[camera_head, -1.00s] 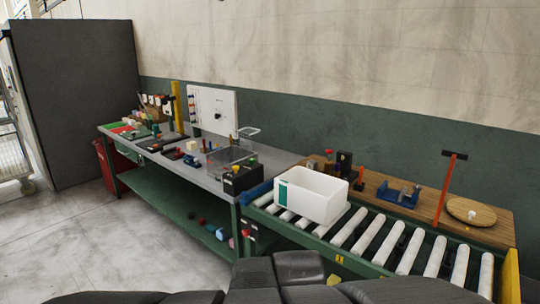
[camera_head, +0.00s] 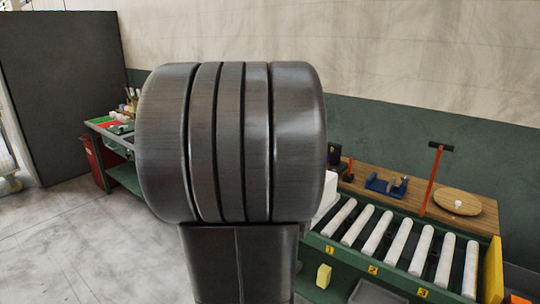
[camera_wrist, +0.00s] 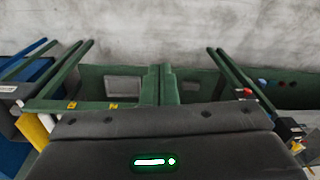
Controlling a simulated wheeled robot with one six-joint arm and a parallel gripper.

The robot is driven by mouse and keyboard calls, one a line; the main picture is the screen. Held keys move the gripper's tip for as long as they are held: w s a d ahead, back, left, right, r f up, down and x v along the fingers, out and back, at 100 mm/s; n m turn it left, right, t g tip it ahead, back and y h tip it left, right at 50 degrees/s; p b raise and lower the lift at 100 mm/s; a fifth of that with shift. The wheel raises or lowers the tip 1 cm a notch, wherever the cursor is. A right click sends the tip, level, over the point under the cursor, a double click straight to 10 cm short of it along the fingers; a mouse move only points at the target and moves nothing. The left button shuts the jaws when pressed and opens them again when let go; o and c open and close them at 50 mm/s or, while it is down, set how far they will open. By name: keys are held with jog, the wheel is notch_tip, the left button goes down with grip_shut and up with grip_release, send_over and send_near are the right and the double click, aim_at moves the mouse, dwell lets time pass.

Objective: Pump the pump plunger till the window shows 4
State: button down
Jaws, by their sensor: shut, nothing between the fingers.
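An upright orange-red rod with a black T-handle (camera_head: 435,180), which looks like the pump plunger, stands on the wooden board behind the roller conveyor at right in the head view. Its handle looks raised. I cannot make out a number window. My own dark arm link fills the middle of the head view and hides most of the workbench. My gripper shows in neither view. Nothing is seen touching the T-handle.
The conveyor rollers (camera_head: 375,235) lie in front of the wooden board (camera_head: 487,222). A blue fixture (camera_head: 385,185) and a round wooden disc (camera_head: 457,201) flank the rod. A white bin (camera_head: 326,190) is mostly hidden. Open floor (camera_head: 75,240) lies at left.

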jog(key=w+d+r+m+p, duration=0.1)
jog(key=w+d, duration=0.4)
jog(key=w, duration=0.8)
jog(key=w+d+g+p, duration=0.1)
jog(key=w+d, duration=0.5)
jog(key=w, duration=0.7)
jog(key=shift+r+m+g+y, duration=0.3)
jog(key=shift+r+m, duration=0.1)
jog(key=shift+w+d, duration=0.1)
jog(key=shift+w, duration=0.05)
